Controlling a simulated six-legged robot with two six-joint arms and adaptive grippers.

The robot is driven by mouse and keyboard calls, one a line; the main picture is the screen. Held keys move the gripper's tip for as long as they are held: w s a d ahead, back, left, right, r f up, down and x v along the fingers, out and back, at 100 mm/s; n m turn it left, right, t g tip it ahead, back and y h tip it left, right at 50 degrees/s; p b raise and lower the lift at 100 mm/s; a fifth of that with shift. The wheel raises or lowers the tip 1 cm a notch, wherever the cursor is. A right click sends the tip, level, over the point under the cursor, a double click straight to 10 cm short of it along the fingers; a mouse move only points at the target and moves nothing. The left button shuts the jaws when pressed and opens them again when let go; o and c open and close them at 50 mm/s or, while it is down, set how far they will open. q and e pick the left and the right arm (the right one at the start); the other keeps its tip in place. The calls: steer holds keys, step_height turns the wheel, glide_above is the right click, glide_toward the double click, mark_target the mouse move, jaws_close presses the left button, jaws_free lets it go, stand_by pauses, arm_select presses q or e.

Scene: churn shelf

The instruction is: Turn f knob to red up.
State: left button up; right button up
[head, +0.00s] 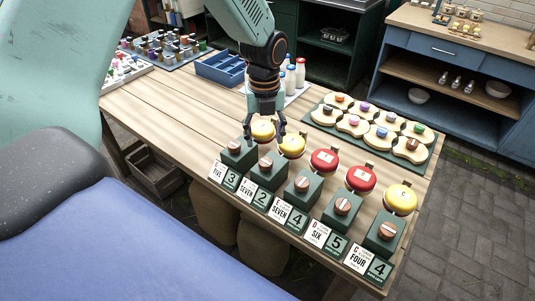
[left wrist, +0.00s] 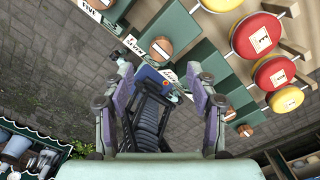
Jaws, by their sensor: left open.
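A row of green stands with round wood-coloured slotted knobs runs along the table's front edge. The leftmost knob (head: 234,146), the second knob (head: 265,164) and the middle knob (head: 302,184) show in the head view. Each stand has a red or yellow disc behind it and cards in front. My right gripper is not in view.
Beyond the row, a green tray (head: 321,147) holds several wooden pieces with coloured tops. A blue divided box (head: 219,70) and several bottles (head: 300,72) stand at the back. The left part of the wooden table (head: 165,105) is clear.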

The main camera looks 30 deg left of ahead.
mark_target(266, 162)
arm_select(q)
steer(key=shift+s+d+f, duration=0.15)
steer(key=shift+s, duration=0.1)
steer(key=f, duration=0.7)
steer(key=shift+w+f, duration=0.2)
steer(key=shift+w, duration=0.1)
steer(key=shift+s+d+r, duration=0.2)
steer(key=shift+s, duration=0.15)
steer(key=shift+w+a+f, duration=0.25)
steer(key=shift+w+f, duration=0.05)
steer(key=shift+w, duration=0.05)
steer(key=c, duration=0.5)
steer(key=shift+s+d+r, duration=0.1)
steer(key=shift+s+r, duration=0.05)
steer(key=c, duration=0.5)
steer(key=shift+p, duration=0.3)
steer(key=shift+c, duration=0.8)
